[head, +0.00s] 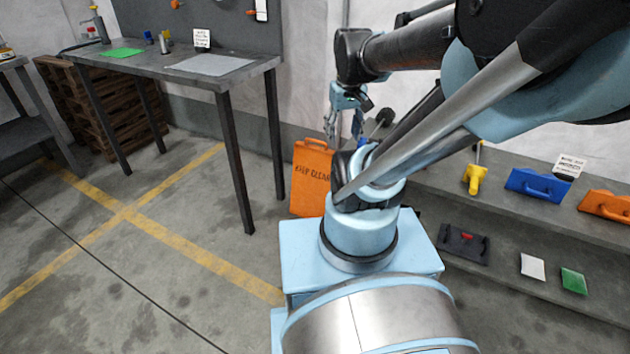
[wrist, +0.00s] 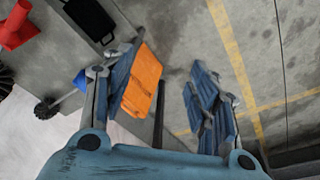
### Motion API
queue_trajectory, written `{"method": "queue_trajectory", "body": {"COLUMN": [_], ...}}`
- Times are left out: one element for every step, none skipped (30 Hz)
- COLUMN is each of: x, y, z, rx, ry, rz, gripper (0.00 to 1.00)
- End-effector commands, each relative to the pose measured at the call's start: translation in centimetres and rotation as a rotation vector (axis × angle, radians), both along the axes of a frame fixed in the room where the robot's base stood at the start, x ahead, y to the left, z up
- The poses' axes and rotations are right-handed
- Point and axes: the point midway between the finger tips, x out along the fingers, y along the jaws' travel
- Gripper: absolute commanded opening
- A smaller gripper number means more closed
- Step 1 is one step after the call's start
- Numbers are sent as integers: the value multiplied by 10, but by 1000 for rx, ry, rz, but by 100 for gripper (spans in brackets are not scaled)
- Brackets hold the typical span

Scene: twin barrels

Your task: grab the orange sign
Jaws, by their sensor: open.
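The orange sign (head: 312,175) stands upright on the floor beside the grey table's right legs, with "KEEP CLEAR" lettering on its face. My arm hides its right lower part in the head view. In the wrist view the sign (wrist: 142,78) shows between the fingers, close to the left finger. My gripper (head: 345,122) is above the sign's top right edge and points down. In the wrist view my gripper (wrist: 168,90) is open with nothing held; I cannot tell whether the left finger touches the sign.
A grey table (head: 175,70) stands left of the sign. A stepped shelf (head: 430,200) at right holds a yellow tool (head: 475,178), a blue float (head: 538,186) and an orange float (head: 605,205). Wooden pallets (head: 90,110) lean behind the table.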

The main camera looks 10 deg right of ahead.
Motion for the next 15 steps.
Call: {"method": "queue_trajectory", "body": {"x": [13,19,28,35,42,51,59,66,76,83,91,100,108,116,126], "y": [0,0,0,0,0,0,1,1,1,1,1,1,1,1,2], "z": [7,10,15,17,20,23,26,28,30,32,34,35,36,37,38], "rx": [-2,-5,-7,-9,-11,-13,-14,-17,-18,-20,-22,-24,-25,-26,-28], "ry": [4,7,10,12,14,17,20,22,25,28,30,33,36,38,41], "rz": [17,28,42,53,65,79,91,103,117,128,139,153,165,176,191], "gripper": [54,54,54,54,54,54,54,54,54,54,54,54,54,54,54]}}
